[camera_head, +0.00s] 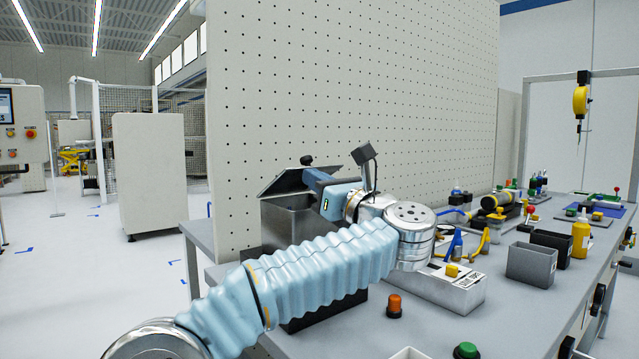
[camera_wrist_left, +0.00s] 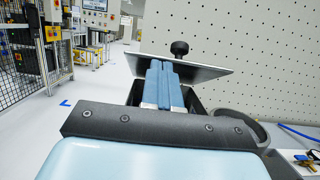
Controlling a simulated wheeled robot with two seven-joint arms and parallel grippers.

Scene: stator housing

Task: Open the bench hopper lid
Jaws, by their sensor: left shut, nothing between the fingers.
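The bench hopper (camera_head: 291,222) is a dark grey box at the bench's left end, against the perforated panel. Its lid (camera_head: 297,178) is tilted up, with a dark gap under it and a black knob (camera_head: 307,160) on top. My left gripper (camera_head: 312,180) is at the lid's front edge, over the hopper opening. In the left wrist view its blue fingers (camera_wrist_left: 161,72) are shut together with nothing between them, and their tips reach the raised lid (camera_wrist_left: 190,68). The exact contact is hard to see. My arm hides part of the hopper. My right gripper is not in view.
The perforated panel (camera_head: 350,90) stands behind the hopper. To the right on the bench (camera_head: 530,310) are a grey bin (camera_head: 532,264), a yellow bottle (camera_head: 581,236), a white box (camera_head: 450,287) and an orange button (camera_head: 394,306). Open floor lies left of the bench.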

